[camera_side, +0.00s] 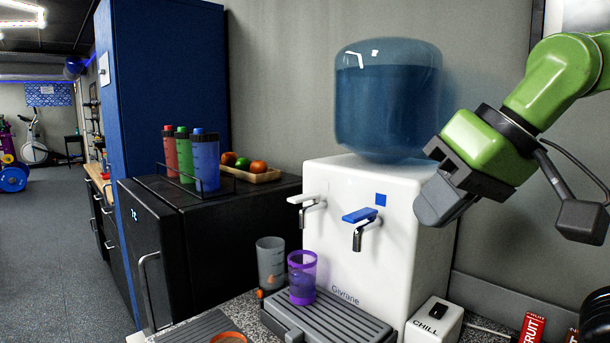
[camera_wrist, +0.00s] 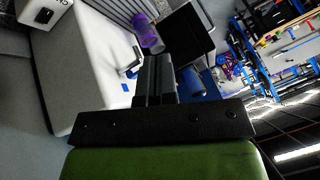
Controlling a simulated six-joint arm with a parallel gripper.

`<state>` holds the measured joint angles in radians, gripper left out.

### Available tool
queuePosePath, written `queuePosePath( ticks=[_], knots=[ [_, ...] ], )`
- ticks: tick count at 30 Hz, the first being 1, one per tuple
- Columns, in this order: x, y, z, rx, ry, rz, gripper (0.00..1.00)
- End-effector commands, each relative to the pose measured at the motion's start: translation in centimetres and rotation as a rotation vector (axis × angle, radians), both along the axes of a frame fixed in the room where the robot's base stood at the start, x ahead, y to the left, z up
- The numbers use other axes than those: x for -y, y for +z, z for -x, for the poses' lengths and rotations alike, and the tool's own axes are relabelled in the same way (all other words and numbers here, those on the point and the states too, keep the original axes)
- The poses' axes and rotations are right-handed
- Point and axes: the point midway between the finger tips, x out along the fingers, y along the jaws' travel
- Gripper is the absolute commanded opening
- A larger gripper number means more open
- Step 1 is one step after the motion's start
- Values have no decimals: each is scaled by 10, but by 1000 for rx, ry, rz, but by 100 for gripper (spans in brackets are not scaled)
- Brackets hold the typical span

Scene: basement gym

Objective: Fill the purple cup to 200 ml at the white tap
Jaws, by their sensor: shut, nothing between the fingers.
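The purple cup (camera_side: 302,277) is see-through and stands upright on the drip tray of the white water dispenser (camera_side: 340,250), under the white tap (camera_side: 305,200). It also shows near the top of the wrist view (camera_wrist: 146,30). I cannot make out its marks or tell its water level. No stream shows at the white tap. A blue-lever tap (camera_side: 362,218) sits to its right. My gripper (camera_side: 437,205) is shut and empty, in the air at the dispenser's upper right, apart from the cup and taps. Its closed fingers show in the wrist view (camera_wrist: 155,72).
A grey clear cup (camera_side: 270,262) stands just behind and left of the purple cup. A blue water bottle (camera_side: 388,105) tops the dispenser. A white CHILL box (camera_side: 433,320) stands at front right. A black fridge (camera_side: 185,250) at left carries bottles and a fruit tray (camera_side: 255,176).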

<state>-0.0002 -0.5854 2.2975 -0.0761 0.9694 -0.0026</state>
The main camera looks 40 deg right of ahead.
Motion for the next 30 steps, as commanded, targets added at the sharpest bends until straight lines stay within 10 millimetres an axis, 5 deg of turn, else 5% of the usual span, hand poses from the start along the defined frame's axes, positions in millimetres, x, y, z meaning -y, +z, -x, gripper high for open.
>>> queuePosePath(
  ticks=[7, 15, 21, 30],
  knots=[
    [17, 41, -102, -64, -10, 115, 0],
    [38, 37, -206, -118, -67, 232, 0],
    [48, 23, -245, -135, -105, 279, 0],
    [53, 9, -258, -139, -116, 292, 0]
  ],
)
